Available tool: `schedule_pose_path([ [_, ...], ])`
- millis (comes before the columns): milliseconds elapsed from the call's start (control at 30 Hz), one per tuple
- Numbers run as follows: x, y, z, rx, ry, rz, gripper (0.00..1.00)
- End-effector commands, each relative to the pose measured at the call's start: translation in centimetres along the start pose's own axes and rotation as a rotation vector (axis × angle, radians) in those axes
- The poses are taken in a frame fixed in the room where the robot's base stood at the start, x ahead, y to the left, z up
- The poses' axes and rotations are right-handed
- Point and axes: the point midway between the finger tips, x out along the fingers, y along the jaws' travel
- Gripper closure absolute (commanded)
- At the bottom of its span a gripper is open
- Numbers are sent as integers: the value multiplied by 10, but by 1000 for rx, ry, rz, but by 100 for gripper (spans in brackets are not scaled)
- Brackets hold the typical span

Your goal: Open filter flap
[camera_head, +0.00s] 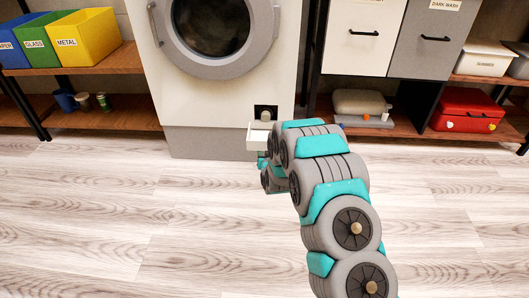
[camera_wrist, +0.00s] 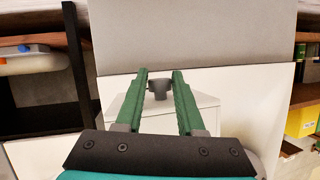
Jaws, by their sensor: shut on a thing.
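The white filter flap (camera_head: 257,137) stands out from the lower right front of the washing machine (camera_head: 213,100). Above and behind it, a dark square recess (camera_head: 266,112) shows with a pale round part inside. My gripper is at the flap in the head view, its fingers mostly hidden by my arm. In the wrist view, the two green fingers of my gripper (camera_wrist: 160,78) are on either side of a small grey knob (camera_wrist: 159,89) on the white flap (camera_wrist: 200,101). The gripper is shut on this knob.
Left of the machine, a shelf holds blue, green and yellow bins (camera_head: 86,35). The wooden floor (camera_head: 130,220) in front is clear.

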Motion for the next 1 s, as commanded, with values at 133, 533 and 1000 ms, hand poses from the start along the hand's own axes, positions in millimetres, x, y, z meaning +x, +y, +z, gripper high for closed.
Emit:
schedule_pose_path([
  [133, 0, 4, 2, 4, -5, 7, 100],
  [533, 0, 2, 0, 2, -2, 3, 33],
  [1000, -22, 1, -1, 1, -1, 2, 33],
])
